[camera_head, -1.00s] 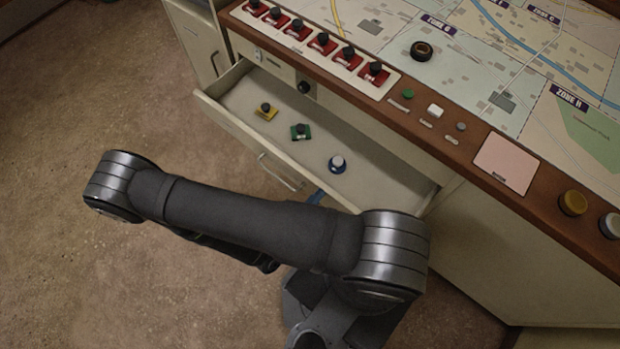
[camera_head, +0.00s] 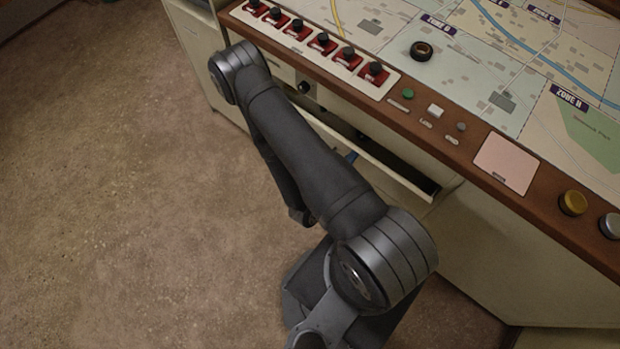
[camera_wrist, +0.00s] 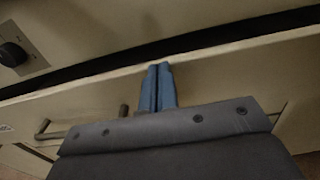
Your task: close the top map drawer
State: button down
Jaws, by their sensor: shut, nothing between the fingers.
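The top map drawer (camera_head: 396,176) is open only a little in the head view, with a narrow dark gap between its front and the console. My arm covers the left part of the drawer front. In the wrist view the drawer front (camera_wrist: 225,75) crosses the picture, with a dark gap above it and its bar handle (camera_wrist: 60,134) at lower left. My gripper (camera_wrist: 160,68) is shut and empty, its blue fingertips against or very near the upper drawer front; contact is hard to tell. In the head view a bit of blue finger (camera_head: 351,157) shows beside my arm.
The console's wooden edge (camera_head: 465,153) runs above the drawer. Red switches (camera_head: 322,42), a green button (camera_head: 407,94) and a black ring (camera_head: 421,50) are on top. A black knob (camera_wrist: 13,54) is on the panel above the drawer. The floor at left is clear.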

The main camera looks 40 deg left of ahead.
jog(key=shift+w, duration=0.9)
jog(key=shift+s, duration=6.9)
send_near(329, 134)
jog(key=w, duration=0.8)
jog(key=shift+w, duration=0.3)
